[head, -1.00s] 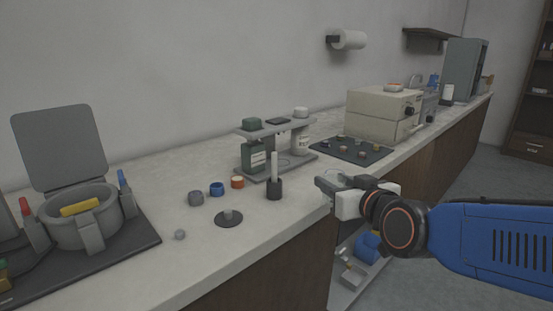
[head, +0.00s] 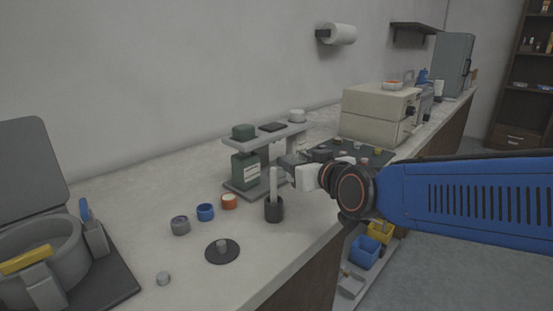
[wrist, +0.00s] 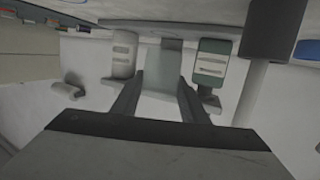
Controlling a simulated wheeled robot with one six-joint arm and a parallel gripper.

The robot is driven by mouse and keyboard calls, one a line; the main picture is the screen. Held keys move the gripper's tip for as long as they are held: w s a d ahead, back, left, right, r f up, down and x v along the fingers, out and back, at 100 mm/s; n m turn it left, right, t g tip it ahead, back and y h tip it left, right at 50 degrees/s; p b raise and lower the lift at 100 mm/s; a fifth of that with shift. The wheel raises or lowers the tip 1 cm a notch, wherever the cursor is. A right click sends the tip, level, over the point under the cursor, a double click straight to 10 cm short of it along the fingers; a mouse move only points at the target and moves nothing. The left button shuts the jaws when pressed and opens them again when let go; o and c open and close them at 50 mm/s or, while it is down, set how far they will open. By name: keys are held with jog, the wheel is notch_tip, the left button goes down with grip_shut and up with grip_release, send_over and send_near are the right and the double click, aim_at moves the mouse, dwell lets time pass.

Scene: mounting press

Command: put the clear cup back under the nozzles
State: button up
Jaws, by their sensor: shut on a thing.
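The clear cup (wrist: 163,70) shows in the wrist view as a faint see-through block between the fingertips of my gripper (wrist: 158,88), which is shut on it. In the head view, my gripper (head: 290,160) is at the right side of the dispenser stand (head: 262,136), and the cup cannot be made out there. The stand carries a green bottle (head: 246,170) and a white bottle, both also in the wrist view, green (wrist: 210,62) and white (wrist: 124,58). The wrist picture is upside down. My gripper hides the right part of the stand's base, and the nozzles are not clear.
A black holder with a pale upright rod (head: 274,208) stands close in front of the stand. Orange (head: 229,202), blue (head: 205,212) and grey (head: 180,225) rings lie to its left. A dark mat with small pieces (head: 372,155) and a beige box (head: 372,114) are behind my gripper.

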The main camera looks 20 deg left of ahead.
jog(key=x, duration=0.3)
jog(key=r+x, duration=0.1)
jog(key=x, duration=0.3)
jog(key=r+x, duration=0.1)
jog(key=x, duration=0.3)
jog(key=shift+w+a+r, duration=0.1)
jog(key=shift+w+a, duration=0.05)
jog(key=shift+a, duration=0.05)
jog(key=shift+f, duration=1.7)
jog(key=shift+f, duration=0.1)
jog(key=o, duration=1.1)
jog(key=shift+c, duration=0.2)
jog(key=shift+d, duration=0.2)
jog(key=v, duration=1.2)
jog(key=shift+a, duration=0.1)
